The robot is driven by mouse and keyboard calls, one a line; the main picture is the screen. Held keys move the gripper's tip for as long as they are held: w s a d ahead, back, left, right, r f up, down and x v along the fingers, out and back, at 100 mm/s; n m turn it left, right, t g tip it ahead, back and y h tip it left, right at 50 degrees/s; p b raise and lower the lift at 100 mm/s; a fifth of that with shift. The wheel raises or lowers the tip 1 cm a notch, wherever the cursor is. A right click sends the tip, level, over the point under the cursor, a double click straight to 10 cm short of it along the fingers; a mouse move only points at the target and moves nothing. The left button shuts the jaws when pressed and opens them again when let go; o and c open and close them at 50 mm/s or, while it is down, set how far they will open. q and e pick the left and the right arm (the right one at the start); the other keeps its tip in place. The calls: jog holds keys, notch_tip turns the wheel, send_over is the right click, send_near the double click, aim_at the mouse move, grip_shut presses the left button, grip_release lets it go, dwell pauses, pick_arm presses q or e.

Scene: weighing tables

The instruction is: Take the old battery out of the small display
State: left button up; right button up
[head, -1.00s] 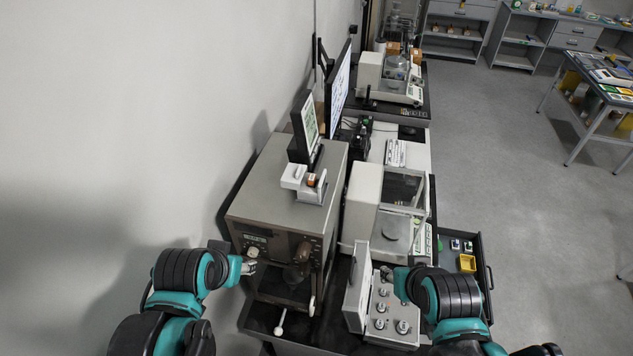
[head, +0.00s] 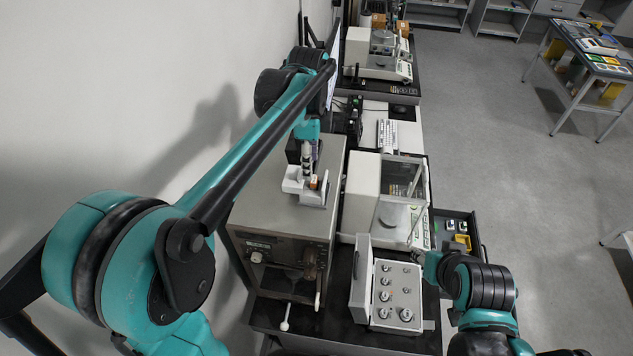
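The small display (head: 292,151) stands on top of the grey oven-like cabinet. Only a dark edge of it shows, as my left arm covers most of it. My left gripper (head: 307,160) points down close to the display, just above a white holder (head: 291,186); I cannot tell whether it touches anything or whether its fingers are open. A small orange-brown block (head: 314,183) sits on the holder. No old battery can be made out. My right gripper (head: 418,257) is low, beside the box of weights; its fingers are too small to read.
The grey cabinet (head: 270,205) is left of a balance (head: 362,190) with a glass chamber. An open weight box (head: 397,275) stands in front. An open drawer (head: 474,232) at the right holds a yellow tray (head: 463,241) and small items. A large monitor stands behind.

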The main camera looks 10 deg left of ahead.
aim_at(314, 186)
pick_arm(q)
jog(key=shift+s+d+f, duration=0.1)
jog(key=shift+f, duration=0.3)
notch_tip(314, 186, down, 4)
jog(key=shift+d+r+p, duration=0.15)
jog(key=shift+r+p, duration=0.05)
jog(key=shift+p, duration=0.55)
jog(key=shift+f, duration=0.55)
grip_shut()
